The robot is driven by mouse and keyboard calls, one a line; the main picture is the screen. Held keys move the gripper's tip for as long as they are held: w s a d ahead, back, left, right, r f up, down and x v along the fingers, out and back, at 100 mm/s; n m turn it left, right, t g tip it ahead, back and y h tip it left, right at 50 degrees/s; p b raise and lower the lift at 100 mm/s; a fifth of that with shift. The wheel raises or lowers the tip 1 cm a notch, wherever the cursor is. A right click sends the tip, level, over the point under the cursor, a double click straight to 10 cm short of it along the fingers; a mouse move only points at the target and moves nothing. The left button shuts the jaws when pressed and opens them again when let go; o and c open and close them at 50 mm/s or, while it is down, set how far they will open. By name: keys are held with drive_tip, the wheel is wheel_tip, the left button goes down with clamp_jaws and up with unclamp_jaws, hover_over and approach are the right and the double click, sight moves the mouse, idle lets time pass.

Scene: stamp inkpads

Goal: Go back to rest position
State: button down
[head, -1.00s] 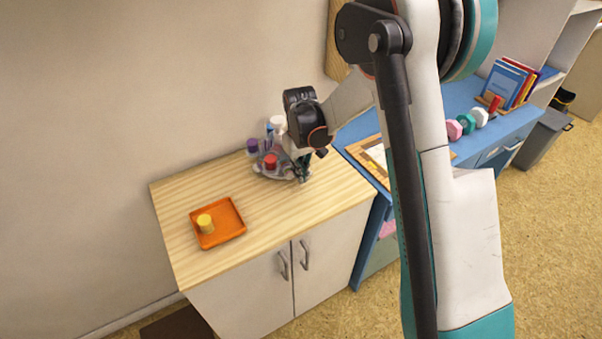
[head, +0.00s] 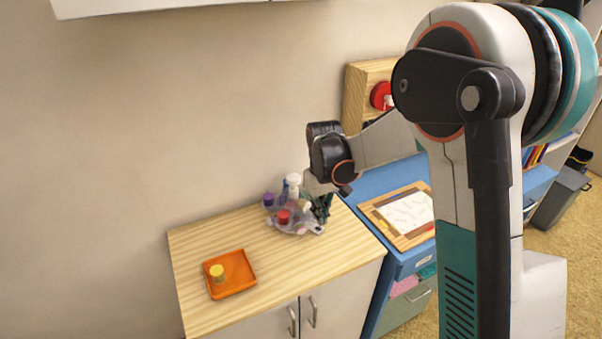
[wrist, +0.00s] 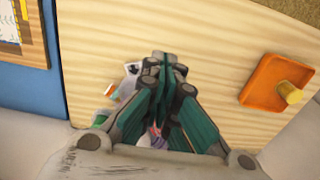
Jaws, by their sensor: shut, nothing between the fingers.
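My gripper (head: 322,208) hangs over the right part of the wooden cabinet top, at the right edge of a grey dish of bottles. In the wrist view my gripper (wrist: 165,62) has its fingers together with nothing between them. The grey dish (head: 312,229) holds several small containers, among them a red-capped one (head: 284,216), a purple one (head: 268,199) and a white one (head: 293,181). In the wrist view my fingers hide most of the dish. I cannot tell whether the fingertips touch it.
An orange tray (head: 243,287) with a yellow cylinder (head: 217,272) lies at the left of the cabinet top (head: 200,243). A blue desk (head: 365,182) with a framed paper (head: 406,211) adjoins on the right. Wall is behind; the front middle of the top is clear.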

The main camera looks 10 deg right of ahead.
drive_tip(key=s+d+r+m+t, duration=0.1)
drive_tip(key=s+d+r+t, duration=0.2)
drive_tip(key=s+r, duration=0.9)
drive_tip(key=s+d+r+m+t, duration=0.1)
drive_tip(key=s+t, duration=0.1)
drive_tip(key=s, duration=0.5)
drive_tip(key=s+r+m+t, duration=0.1)
drive_tip(key=s+r+t, duration=0.1)
drive_tip(key=s, duration=0.5)
drive_tip(key=shift+s+d+r+m, duration=0.2)
drive_tip(key=shift+s+d+m, duration=0.1)
drive_tip(key=shift+s+d, duration=0.05)
idle(0.9)
